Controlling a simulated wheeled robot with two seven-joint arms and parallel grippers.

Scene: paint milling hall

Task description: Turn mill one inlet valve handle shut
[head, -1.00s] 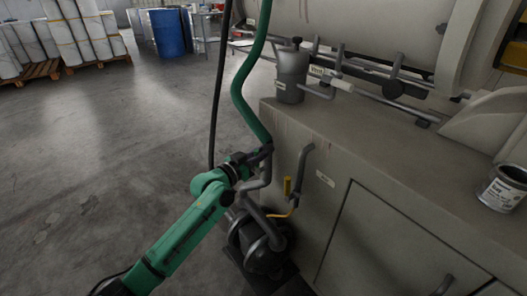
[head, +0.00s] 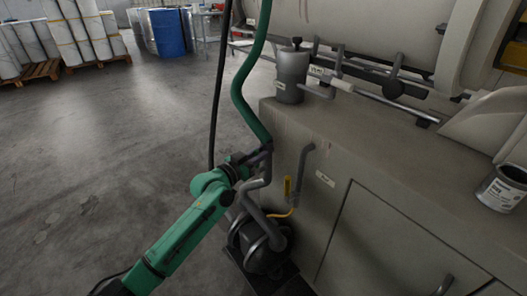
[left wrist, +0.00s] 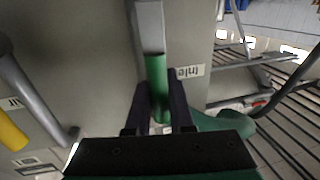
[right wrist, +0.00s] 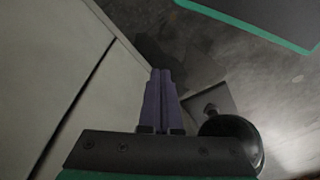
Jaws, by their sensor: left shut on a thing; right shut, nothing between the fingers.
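In the left wrist view the inlet valve handle, a grey lever with a green sleeve (left wrist: 157,88), runs up from between the fingers. A white label (left wrist: 189,71) reading "Inle", partly cut off, is just right of it on the grey cabinet. My left gripper (left wrist: 156,108) is shut on the green sleeve; it also shows in the head view (head: 264,152) at the cabinet's near left corner, where the handle is hard to make out. My right gripper (right wrist: 163,75) is shut and empty, pointing down near the cabinet side and floor.
A yellow handle (head: 287,187) is on the cabinet front (head: 325,150) beside grey pipes and a dark pump (head: 262,250). A green hose (head: 240,95) and black cable hang near my left arm. An open paint can (head: 502,188) stands on the top.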

